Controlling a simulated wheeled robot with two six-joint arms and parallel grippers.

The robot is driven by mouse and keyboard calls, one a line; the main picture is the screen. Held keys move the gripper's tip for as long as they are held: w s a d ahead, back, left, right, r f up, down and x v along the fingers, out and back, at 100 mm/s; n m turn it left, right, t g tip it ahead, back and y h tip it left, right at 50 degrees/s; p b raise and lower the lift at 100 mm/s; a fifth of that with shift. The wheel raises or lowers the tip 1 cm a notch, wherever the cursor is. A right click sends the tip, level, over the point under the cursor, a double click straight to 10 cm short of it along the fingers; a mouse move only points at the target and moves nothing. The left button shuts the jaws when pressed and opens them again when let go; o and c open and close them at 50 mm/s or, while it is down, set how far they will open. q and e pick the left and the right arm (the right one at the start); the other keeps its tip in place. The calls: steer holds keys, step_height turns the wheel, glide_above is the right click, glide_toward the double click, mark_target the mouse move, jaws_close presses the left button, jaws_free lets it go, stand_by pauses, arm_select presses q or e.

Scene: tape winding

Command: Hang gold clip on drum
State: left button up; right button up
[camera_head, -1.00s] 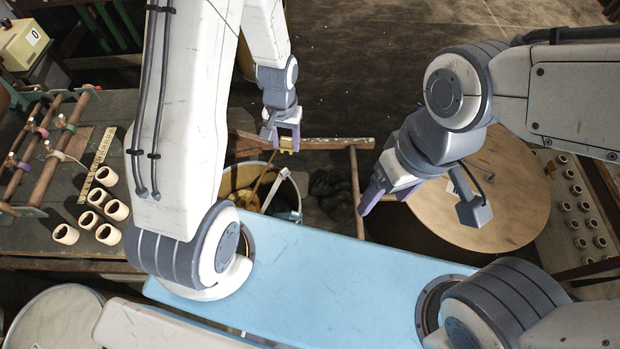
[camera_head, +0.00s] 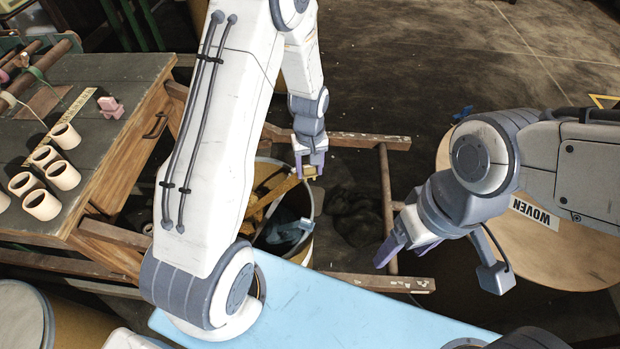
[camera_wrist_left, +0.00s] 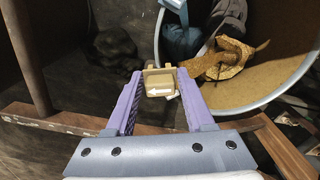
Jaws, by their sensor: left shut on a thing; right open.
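My left gripper (camera_head: 310,172) is shut on a small gold clip (camera_wrist_left: 158,82), which sits between its purple fingertips in the left wrist view. In the head view the gripper is at the back right of an open drum (camera_head: 310,218) with a pale rim. The drum's rim also shows in the left wrist view (camera_wrist_left: 267,98), to the right of the clip. I cannot tell whether the clip touches the rim. Brown paper (camera_head: 268,190) and a blue-grey thing (camera_head: 285,229) are in the drum. My right gripper (camera_head: 406,253) is open and empty, right of the drum.
A workbench (camera_head: 120,75) on the left holds several cream rings (camera_head: 62,176) and a pink clip (camera_head: 110,107). A wooden frame (camera_head: 387,205) stands around the drum's right side. A round tan top (camera_head: 560,240) with a WOVEN label (camera_head: 535,212) lies on the right.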

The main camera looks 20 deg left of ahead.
arm_select(q)
steer(key=shift+f+b, duration=4.4)
steer(key=shift+f, duration=0.25)
steer(key=shift+f+b, duration=0.65)
steer(key=shift+f, duration=0.55)
steer(key=o, duration=1.4)
steer(key=shift+r, duration=0.1)
